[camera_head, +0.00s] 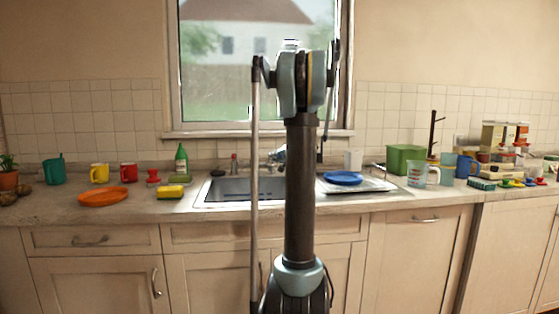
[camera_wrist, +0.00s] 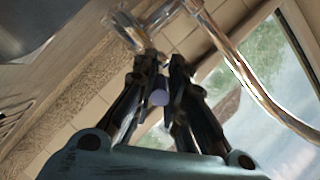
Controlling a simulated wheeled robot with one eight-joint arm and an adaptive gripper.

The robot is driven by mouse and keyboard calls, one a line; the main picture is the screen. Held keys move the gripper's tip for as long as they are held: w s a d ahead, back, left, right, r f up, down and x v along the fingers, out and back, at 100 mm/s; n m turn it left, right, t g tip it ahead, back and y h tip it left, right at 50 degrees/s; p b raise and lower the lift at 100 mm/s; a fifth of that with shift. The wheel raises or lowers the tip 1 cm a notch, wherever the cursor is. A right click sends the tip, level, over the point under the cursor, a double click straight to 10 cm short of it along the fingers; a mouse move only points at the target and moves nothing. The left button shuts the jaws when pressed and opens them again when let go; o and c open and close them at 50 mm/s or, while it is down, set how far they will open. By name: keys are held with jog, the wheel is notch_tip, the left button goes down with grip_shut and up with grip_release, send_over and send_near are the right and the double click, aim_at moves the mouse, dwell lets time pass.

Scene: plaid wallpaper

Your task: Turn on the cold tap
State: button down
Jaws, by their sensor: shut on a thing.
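In the wrist view my gripper (camera_wrist: 160,62) is closed around a small pale violet round piece (camera_wrist: 160,97), which looks like the knob of the cold tap. The chrome tap fitting (camera_wrist: 130,32) lies just beyond the fingertips, up and to the left. The chrome spout (camera_wrist: 245,70) curves past on the right. In the head view my arm hides my gripper and most of the taps. Part of the chrome faucet (camera_head: 274,158) shows left of the arm, behind the sink. No water shows in either view.
The sink basin (camera_head: 228,190) lies in front of the faucet. A blue plate (camera_head: 342,178) is on the drainer at right. A yellow sponge (camera_head: 170,192), green bottle (camera_head: 181,158) and orange plate (camera_head: 103,196) are at left. The window (camera_head: 225,75) stands behind.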

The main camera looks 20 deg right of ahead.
jog(key=shift+a, duration=0.1)
jog(key=c, duration=1.6)
grip_release()
jog(key=v, duration=1.2)
jog(key=shift+f, duration=0.1)
